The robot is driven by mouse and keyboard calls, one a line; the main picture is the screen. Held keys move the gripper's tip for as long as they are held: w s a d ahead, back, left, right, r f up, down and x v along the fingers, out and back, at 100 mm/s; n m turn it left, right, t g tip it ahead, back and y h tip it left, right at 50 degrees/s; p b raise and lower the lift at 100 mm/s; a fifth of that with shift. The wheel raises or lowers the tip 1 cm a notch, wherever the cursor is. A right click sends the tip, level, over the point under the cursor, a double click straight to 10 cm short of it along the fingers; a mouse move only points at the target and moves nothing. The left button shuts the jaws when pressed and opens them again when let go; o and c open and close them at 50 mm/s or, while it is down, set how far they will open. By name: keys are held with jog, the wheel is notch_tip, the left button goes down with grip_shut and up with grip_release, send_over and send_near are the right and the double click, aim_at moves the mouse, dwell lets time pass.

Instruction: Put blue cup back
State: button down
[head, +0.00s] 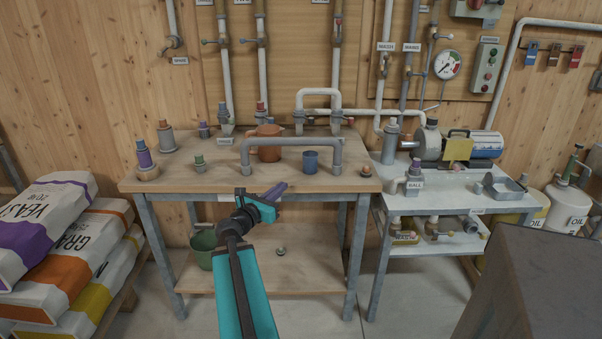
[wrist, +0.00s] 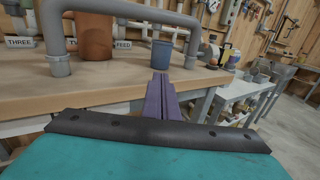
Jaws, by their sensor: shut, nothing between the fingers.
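The blue cup (head: 310,161) stands upright on the wooden workbench (head: 200,181), behind the right part of a grey pipe arch. It also shows in the wrist view (wrist: 161,54), just beyond the fingertips and left of the arch's right leg. My gripper (head: 282,187) is shut and empty. It is in front of the bench's front edge, left of and nearer than the cup. In the wrist view the purple fingers (wrist: 159,78) lie together and point towards the cup without touching it.
The grey pipe arch (head: 290,143) spans the bench in front of a brown jug (head: 268,152). Capped pipe stubs (head: 145,158) stand at the left. A white side table (head: 455,205) with a pump stands at the right.

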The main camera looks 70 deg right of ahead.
aim_at(306, 166)
jog(key=shift+d+r, duration=0.1)
dwell(0.3)
jog(key=shift+s+d+p, duration=0.2)
jog(key=shift+s+d, duration=0.15)
jog(key=shift+d, duration=1.95)
jog(key=shift+s+d+p, duration=0.15)
jog(key=shift+s+d, duration=0.25)
jog(key=shift+d, duration=1.9)
jog(key=shift+s+d+p, duration=0.2)
jog(key=shift+s+d, duration=0.15)
jog(key=shift+d, duration=1.95)
jog(key=shift+s+d, duration=0.15)
jog(key=shift+d, duration=0.6)
jog(key=shift+s+d, duration=0.1)
jog(key=shift+d, duration=0.65)
jog(key=shift+a, duration=0.15)
jog(key=w+a, duration=0.2)
jog(key=a, duration=1.1)
jog(key=shift+a+b, duration=0.3)
jog(key=shift+b, duration=0.1)
jog(key=shift+w, duration=0.1)
jog(key=r+p, duration=0.1)
jog(key=p, duration=0.1)
jog(key=s+r+p, duration=0.1)
jog(key=p, duration=0.1)
jog(key=shift+a+r, duration=0.15)
